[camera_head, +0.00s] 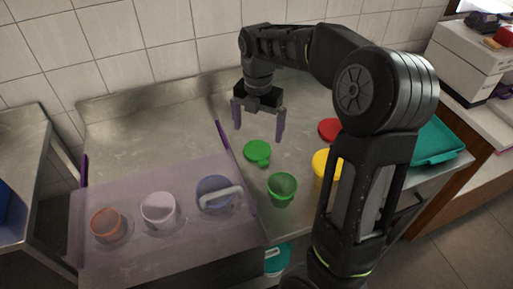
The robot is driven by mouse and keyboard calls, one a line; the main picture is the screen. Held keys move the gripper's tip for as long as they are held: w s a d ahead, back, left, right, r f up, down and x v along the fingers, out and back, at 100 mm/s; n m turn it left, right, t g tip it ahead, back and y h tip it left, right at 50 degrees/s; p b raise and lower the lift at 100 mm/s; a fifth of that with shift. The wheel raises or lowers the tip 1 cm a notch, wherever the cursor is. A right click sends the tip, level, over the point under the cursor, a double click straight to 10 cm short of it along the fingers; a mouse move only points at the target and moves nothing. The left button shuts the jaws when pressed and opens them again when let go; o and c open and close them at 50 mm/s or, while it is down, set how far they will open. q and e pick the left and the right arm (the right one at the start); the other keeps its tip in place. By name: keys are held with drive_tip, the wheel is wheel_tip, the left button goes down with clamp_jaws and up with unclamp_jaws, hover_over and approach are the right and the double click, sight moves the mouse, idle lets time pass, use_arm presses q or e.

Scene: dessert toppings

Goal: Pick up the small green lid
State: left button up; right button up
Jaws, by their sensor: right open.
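The small green lid (257,151) lies flat on the steel counter, just behind a green cup (282,189). My right gripper (259,134) is above the lid, pointing down, with its two purple-grey fingers spread apart and nothing between them. In the picture the fingertips sit just above the lid's far edge. The height of the gap between them is hard to tell. My left gripper does not show.
A yellow cup (322,165), red lid (329,129) and teal tray (437,143) are at the right, partly behind my arm.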

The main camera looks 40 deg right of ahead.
sight(256, 151)
drive_tip(key=shift+w+f, duration=0.1)
drive_tip(key=shift+f, duration=1.3)
drive_tip(key=shift+w+f+p, duration=0.2)
drive_tip(key=shift+f+p, duration=0.55)
drive_tip(key=shift+f, duration=1.85)
drive_tip(key=shift+c, duration=0.2)
drive_tip(key=c, duration=1.4)
